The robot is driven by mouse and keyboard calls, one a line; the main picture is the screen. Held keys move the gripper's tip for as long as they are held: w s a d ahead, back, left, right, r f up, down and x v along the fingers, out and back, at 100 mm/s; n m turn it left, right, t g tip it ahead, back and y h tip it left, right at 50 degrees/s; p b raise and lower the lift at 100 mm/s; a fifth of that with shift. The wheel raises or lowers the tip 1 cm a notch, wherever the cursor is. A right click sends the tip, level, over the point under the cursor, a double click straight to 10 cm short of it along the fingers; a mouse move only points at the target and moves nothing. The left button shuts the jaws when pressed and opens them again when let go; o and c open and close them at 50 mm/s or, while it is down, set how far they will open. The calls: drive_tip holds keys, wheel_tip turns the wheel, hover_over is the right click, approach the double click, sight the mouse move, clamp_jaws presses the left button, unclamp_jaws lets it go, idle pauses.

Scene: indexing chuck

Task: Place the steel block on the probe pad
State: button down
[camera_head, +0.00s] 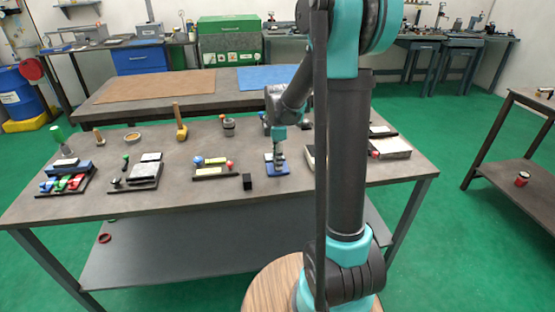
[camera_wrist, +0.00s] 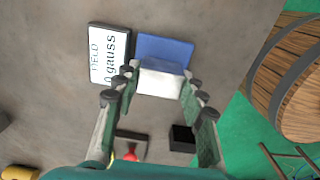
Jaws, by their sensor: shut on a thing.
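The steel block (camera_wrist: 160,80), pale grey, sits between the two fingers of my gripper (camera_wrist: 160,76) in the wrist view. The fingers are shut on its sides. Behind it in that view is a flat blue pad (camera_wrist: 166,47), which the block partly overlaps. I cannot tell whether the block touches the pad or is held just above it. In the head view my gripper (camera_head: 279,157) points down over the blue pad (camera_head: 277,171) near the bench's front edge. The block is too small to make out clearly there.
A white display plate (camera_wrist: 109,54) reading "gauss" lies beside the pad. A black cube (camera_head: 247,182) stands left of the pad in the head view. A tray with coloured pieces (camera_head: 213,168) lies further left. Bare bench (camera_head: 190,212) shows in front of the trays.

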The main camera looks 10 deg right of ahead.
drive_tip(key=shift+f, duration=0.1)
drive_tip(key=c, duration=0.9)
unclamp_jaws()
wheel_tip(320, 180, up, 12)
drive_tip(key=s+d+f+m+t, duration=0.2)
drive_tip(key=s+f+m, duration=0.5)
drive_tip(key=s+m, duration=0.2)
drive_tip(key=s+d+f+m+t, duration=0.2)
drive_tip(key=s+f+m, duration=0.5)
drive_tip(key=s, duration=0.6)
drive_tip(key=shift+m, duration=1)
drive_tip(key=shift+f, duration=0.1)
drive_tip(key=shift+c, duration=0.3)
